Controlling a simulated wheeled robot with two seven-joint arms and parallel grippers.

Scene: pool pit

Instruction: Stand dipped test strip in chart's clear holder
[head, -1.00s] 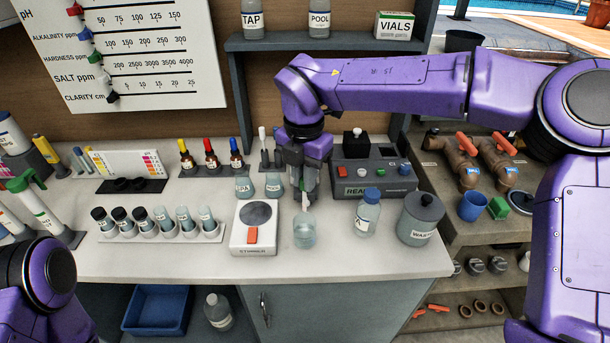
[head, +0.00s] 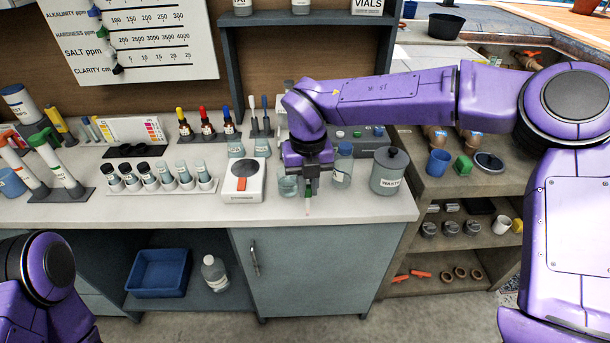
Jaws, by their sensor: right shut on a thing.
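My right gripper (head: 309,190) is shut on a thin pale test strip (head: 308,207). The strip hangs down below the fingers with a pinkish tip. It is in front of and to the right of the clear beaker (head: 288,187), near the counter's front edge. The colour chart (head: 131,130) stands at the back left of the counter with coloured squares at its right end and a dark base in front. I cannot make out its clear holder at this size. My left gripper is not in view; only part of my left arm shows at lower left.
A stirrer (head: 244,183) and a rack of capped vials (head: 160,184) stand between the strip and the chart. Dropper bottles (head: 207,128) stand behind. A capped bottle (head: 342,168) and waste jar (head: 389,172) are right of the gripper. The counter's front strip is clear.

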